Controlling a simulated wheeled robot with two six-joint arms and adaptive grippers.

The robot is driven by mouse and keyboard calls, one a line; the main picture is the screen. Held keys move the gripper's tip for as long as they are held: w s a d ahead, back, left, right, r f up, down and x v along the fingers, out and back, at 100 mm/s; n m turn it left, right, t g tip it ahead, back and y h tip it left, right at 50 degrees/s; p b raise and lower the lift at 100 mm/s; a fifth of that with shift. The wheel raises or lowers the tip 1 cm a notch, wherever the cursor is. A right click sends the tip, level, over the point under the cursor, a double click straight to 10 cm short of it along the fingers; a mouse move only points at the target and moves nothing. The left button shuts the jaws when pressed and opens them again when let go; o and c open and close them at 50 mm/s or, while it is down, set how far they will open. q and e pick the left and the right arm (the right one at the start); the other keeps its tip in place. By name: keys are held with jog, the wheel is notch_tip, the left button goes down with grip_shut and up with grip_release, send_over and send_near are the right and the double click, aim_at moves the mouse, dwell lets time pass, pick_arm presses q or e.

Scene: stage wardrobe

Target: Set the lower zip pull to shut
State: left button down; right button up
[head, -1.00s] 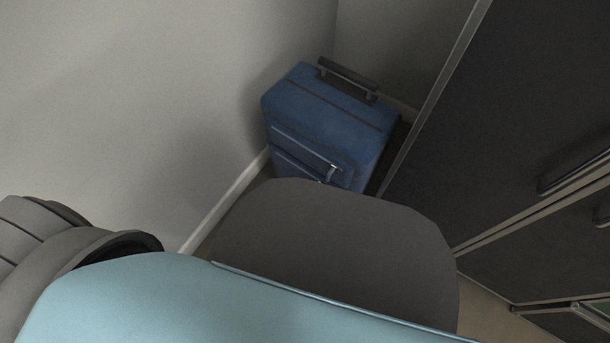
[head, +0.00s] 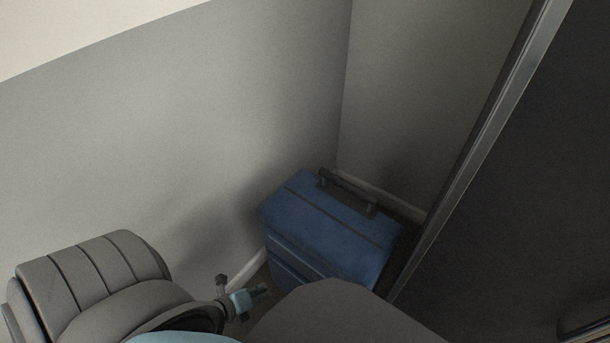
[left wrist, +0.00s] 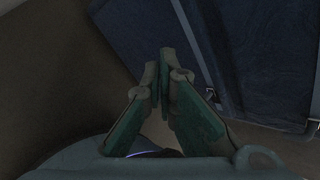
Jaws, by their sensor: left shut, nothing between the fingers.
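A blue suitcase (head: 325,232) stands upright in the corner, its handle on top. In the head view its front is partly hidden behind my own body, and no zip pull shows clearly. In the left wrist view the suitcase's blue front (left wrist: 265,60) fills the upper right. A small metallic zip pull (left wrist: 210,96) shows at the end of a light seam. Another metallic piece (left wrist: 314,125) is at the right edge; I cannot tell which is the lower pull. My left gripper (head: 262,289) is shut and empty, in front of the suitcase at its left; its fingertips (left wrist: 165,58) appear apart from both pulls.
A grey wall (head: 170,150) runs close along the suitcase's left side, with a pale skirting board (head: 245,270) at its foot. A dark cabinet with a metal edge (head: 480,150) stands close on the right. The gap between wall and cabinet is narrow.

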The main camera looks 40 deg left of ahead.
aim_at(315, 303)
pick_arm(q)
jog(key=s+d+r+m+g+h, duration=0.3)
jog(key=d+m+h, duration=0.1)
jog(key=m, duration=1.5)
jog(key=w+d+r+b+x, duration=0.1)
jog(key=b+x, duration=0.3)
jog(key=x, duration=0.8)
jog(key=shift+w+b, duration=0.2)
jog(key=shift+b, duration=0.15)
pick_arm(e)
jog(key=w+a+t, duration=0.1)
jog(key=w+a, duration=0.1)
jog(key=w, duration=0.4)
jog(key=shift+w+y, duration=0.15)
jog(key=shift+y, duration=0.15)
pick_arm(q)
jog(key=shift+d+r, duration=0.1)
jog(key=shift+d, duration=0.05)
pick_arm(e)
jog(key=shift+a, duration=0.1)
